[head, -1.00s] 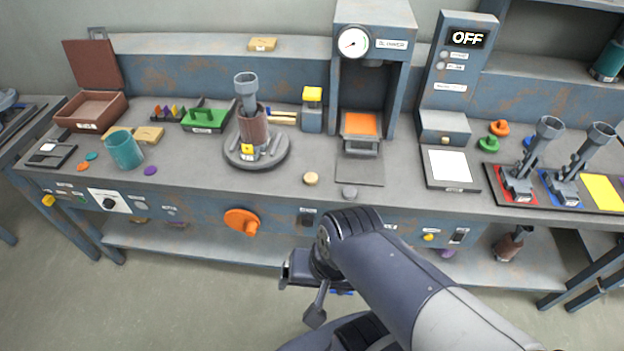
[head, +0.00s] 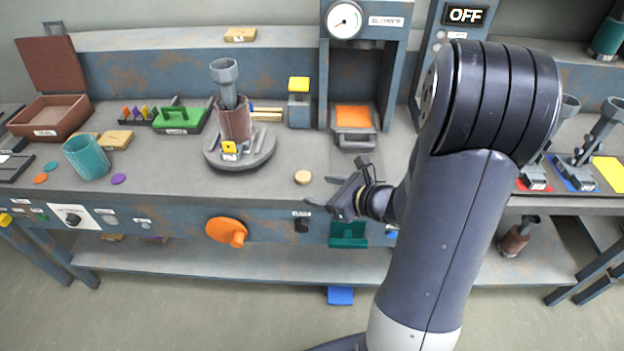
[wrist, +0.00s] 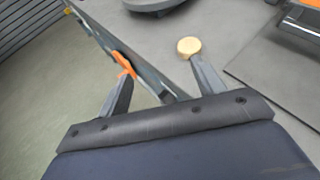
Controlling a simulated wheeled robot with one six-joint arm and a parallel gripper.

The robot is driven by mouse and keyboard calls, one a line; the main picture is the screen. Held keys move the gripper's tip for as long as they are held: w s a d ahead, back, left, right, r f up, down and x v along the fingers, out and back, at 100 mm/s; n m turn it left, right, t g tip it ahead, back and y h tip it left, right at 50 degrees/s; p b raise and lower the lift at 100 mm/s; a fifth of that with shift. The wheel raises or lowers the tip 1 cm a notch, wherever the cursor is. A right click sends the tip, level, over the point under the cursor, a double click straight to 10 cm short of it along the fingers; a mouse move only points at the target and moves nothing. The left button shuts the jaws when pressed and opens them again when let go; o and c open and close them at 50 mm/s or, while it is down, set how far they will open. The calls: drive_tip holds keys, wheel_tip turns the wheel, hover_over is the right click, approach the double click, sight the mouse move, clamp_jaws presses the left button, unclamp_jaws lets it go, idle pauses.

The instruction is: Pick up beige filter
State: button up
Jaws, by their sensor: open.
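The beige filter (head: 302,177) is a small round disc lying flat on the bench near its front edge. It also shows in the wrist view (wrist: 189,46), just beyond the tip of the right finger. My gripper (head: 318,192) is open and empty near the bench's front edge, with its fingers toward the left in the head view. The filter lies just past the fingers, outside the gap between them. In the wrist view my gripper (wrist: 160,67) has its fingers wide apart, with the bench edge running between them. I cannot tell whether a fingertip touches the filter.
A round grey stand (head: 240,158) with a brown cup stands behind and left of the filter. A press (head: 352,138) with an orange pad is behind my gripper. An orange knob (head: 226,231) sticks out of the bench front. Bare bench surrounds the filter.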

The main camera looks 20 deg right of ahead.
sight(304, 177)
drive_tip(key=w+f, duration=0.1)
drive_tip(key=w, duration=0.1)
drive_tip(key=w+f+m, duration=0.1)
drive_tip(key=w, duration=0.1)
drive_tip(key=w+f+m+t+h, duration=0.1)
drive_tip(key=w, duration=0.1)
drive_tip(key=shift+d+f, duration=0.35)
drive_tip(key=shift+d+x, duration=0.1)
drive_tip(key=shift+x, duration=1.2)
drive_tip(key=shift+d+x, duration=0.15)
drive_tip(key=shift+x, duration=1.15)
drive_tip(key=shift+f, duration=0.1)
drive_tip(key=shift+c, duration=0.4)
drive_tip(key=c, duration=1)
